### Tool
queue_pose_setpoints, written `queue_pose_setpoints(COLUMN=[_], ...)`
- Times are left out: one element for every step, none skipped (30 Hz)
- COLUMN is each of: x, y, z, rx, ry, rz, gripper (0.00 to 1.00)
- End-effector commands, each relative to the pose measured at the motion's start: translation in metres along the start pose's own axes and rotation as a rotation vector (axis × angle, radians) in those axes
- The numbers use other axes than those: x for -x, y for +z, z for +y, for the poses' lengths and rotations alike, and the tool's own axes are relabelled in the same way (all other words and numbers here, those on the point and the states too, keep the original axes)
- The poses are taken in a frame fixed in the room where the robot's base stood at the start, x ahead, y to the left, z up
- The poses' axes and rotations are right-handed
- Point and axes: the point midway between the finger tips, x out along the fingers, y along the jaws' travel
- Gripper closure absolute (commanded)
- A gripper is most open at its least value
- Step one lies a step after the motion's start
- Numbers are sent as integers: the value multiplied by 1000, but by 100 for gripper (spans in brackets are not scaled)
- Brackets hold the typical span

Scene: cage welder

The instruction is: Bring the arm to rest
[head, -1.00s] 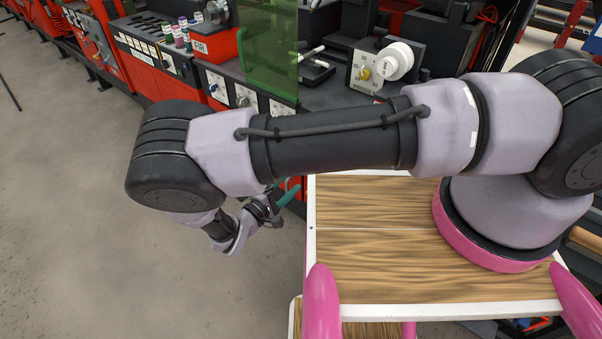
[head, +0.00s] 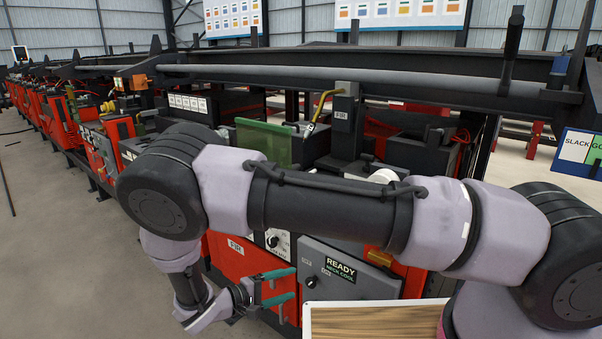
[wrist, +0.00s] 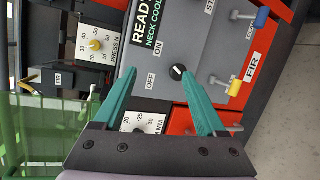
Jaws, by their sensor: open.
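My arm stretches across the head view from the right to the left, with its elbow at the left and the forearm bent down. My gripper (head: 278,287) hangs at the lower middle, its two teal fingers apart with nothing between them. In the wrist view my gripper (wrist: 165,110) is also open and empty. Its fingers face a grey control panel (wrist: 160,50) with an ON/OFF knob (wrist: 178,72). The same panel shows in the head view (head: 340,280), marked "READY NECK COOL". I cannot tell how far the fingertips are from it.
A wooden-topped surface (head: 372,322) lies at the bottom right. Red and black machine cabinets run along the back to the far left. A green see-through guard (head: 264,143) stands behind my arm. A blue lever (wrist: 261,17) and a yellow one (wrist: 235,88) stick out.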

Motion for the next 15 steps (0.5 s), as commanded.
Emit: queue_pose_setpoints(x=[-4, -6, -9, -11, -14, -18, -21, -24, -28, -31, -34, -39, -42, -45, -50], y=[0, 2, 3, 5, 7, 10, 13, 15, 20, 23, 27, 32, 36, 40, 47], z=[25, 37, 52, 64, 76, 92, 104, 116, 132, 144, 155, 171, 182, 194, 209], rx=[-24, -32, -47, -57, -69, -87, -100, -115, -135, -152, -169, -194, -213, -234, -262], ry=[-81, -124, -183, -226, -269, -327, -370, -413, -470, -512, -553, -608, -649, -690, -742], rz=[-53, -82, -115, -140, -164, -192, -213, -231, -254, -271, -285, -303, -315, -324, -336], gripper=[26, 26, 26, 26, 26, 26, 26, 26, 26, 26, 26, 26, 26, 26, 26])
